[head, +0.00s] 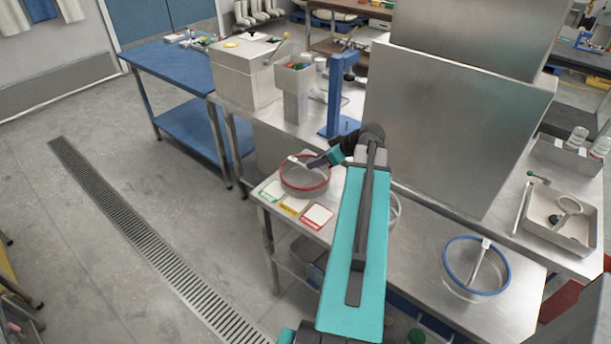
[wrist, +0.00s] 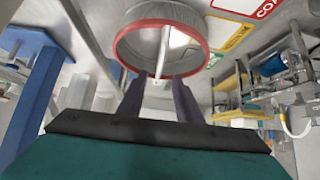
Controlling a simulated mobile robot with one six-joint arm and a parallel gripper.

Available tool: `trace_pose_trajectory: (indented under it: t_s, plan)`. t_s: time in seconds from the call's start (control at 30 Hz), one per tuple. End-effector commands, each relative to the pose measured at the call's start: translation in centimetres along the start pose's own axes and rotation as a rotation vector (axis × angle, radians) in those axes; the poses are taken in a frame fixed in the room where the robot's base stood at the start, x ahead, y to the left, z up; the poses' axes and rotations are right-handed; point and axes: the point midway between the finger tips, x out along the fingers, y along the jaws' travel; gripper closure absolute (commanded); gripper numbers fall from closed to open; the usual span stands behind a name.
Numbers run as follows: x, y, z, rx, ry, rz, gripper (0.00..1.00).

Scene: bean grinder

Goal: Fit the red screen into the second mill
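The red screen (head: 304,175), a round sieve with a red rim and a pale bar across it, is at the left end of the steel bench, by the coloured cards. It also shows in the wrist view (wrist: 122,48). My gripper (head: 312,163) is at the far side of its rim. In the wrist view my two fingers (wrist: 155,80) are apart, with a gap between them, near the end of the pale bar. I cannot see them closed on it. A pale boxy machine with a crank (head: 245,70) stands at the back left. I cannot tell which machine is the second mill.
A blue-rimmed screen (head: 505,275) lies on the right of the bench. Green, yellow and red cards (head: 318,216) lie by the near left edge. A blue stand (head: 335,100) and a tall steel panel (head: 450,130) rise behind. A white tray (head: 560,215) is at the right.

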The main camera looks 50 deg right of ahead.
Motion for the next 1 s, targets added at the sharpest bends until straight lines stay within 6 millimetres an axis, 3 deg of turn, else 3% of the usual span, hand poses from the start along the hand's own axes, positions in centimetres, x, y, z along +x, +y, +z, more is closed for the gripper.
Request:
trace_pose_trajectory:
  t_s: [0.27, 0.73, 1.0]
  plan:
    - [0.6, 0.1, -0.1, 0.000, 0.000, -0.001, 0.68]
    - [4.4, 0.2, -0.1, 0.002, -0.001, -0.001, 0.68]
    - [5.2, 0.2, 0.0, 0.001, 0.000, 0.001, 0.68]
